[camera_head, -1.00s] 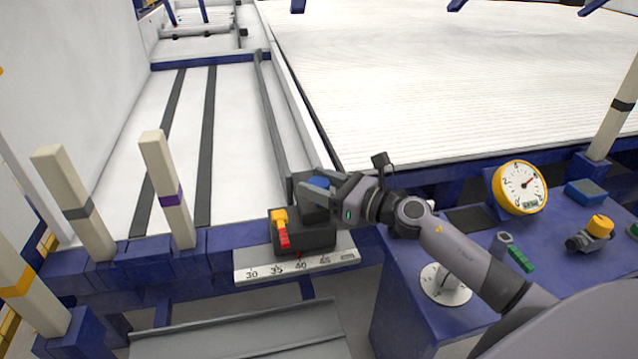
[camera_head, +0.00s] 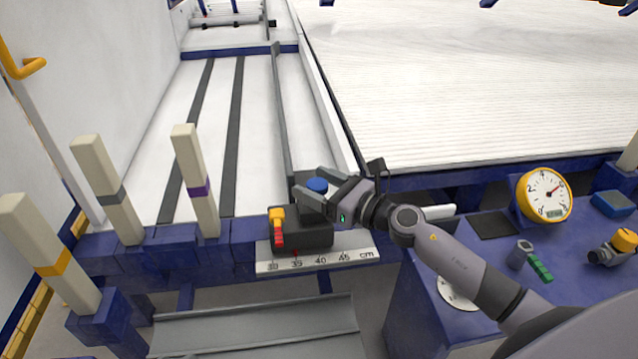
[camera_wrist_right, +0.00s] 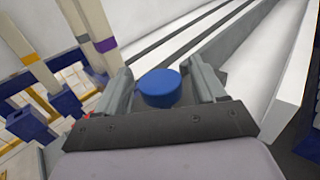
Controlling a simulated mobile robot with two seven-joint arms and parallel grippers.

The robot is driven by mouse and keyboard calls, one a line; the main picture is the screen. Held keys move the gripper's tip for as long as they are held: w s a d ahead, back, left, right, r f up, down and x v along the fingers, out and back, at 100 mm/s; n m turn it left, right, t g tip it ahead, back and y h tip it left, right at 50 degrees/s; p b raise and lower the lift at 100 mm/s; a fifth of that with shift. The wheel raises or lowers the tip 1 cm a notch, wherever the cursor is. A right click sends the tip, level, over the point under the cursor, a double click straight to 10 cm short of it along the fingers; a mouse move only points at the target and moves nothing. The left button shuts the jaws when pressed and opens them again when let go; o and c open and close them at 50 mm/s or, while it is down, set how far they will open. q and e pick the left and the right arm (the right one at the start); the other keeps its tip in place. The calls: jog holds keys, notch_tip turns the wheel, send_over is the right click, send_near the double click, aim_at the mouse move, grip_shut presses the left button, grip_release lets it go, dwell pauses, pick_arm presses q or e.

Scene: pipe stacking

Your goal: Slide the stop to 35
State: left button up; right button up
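The stop is a dark block (camera_head: 305,236) on the rail at the table's front edge. A blue knob (camera_head: 317,185) stands on top, and a yellow clamp lever with a red handle (camera_head: 279,232) hangs on its left front. Its red pointer (camera_head: 295,254) stands at about the 35 mark of the white cm scale (camera_head: 355,257). My right gripper (camera_head: 311,187) is around the blue knob, one finger on each side. In the right wrist view the knob (camera_wrist_right: 160,88) sits between the spread fingers with small gaps visible. My left gripper is not in view.
Cream posts with coloured bands (camera_head: 196,180) stand to the left of the stop. A blue bench (camera_head: 490,270) at the right holds a yellow dial gauge (camera_head: 544,195) and small parts. A grey tray (camera_head: 260,330) lies below the scale.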

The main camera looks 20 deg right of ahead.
jog(key=shift+v, duration=3.55)
